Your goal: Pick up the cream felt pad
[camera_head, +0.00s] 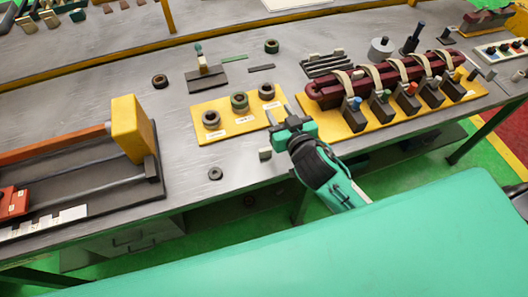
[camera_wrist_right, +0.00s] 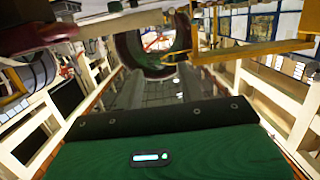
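In the right wrist view, a dark green curved thing (camera_wrist_right: 150,52) shows beyond the gripper; I cannot identify the pad there. My left gripper is out of view.
A yellow board (camera_head: 228,128) with several rings stands left of the gripper. Another yellow board (camera_head: 345,128) with a maroon coil (camera_head: 385,80), cream straps and several clips is on the right. A loose ring (camera_head: 215,173) lies near the front edge. A sliding fixture (camera_head: 130,128) stands left.

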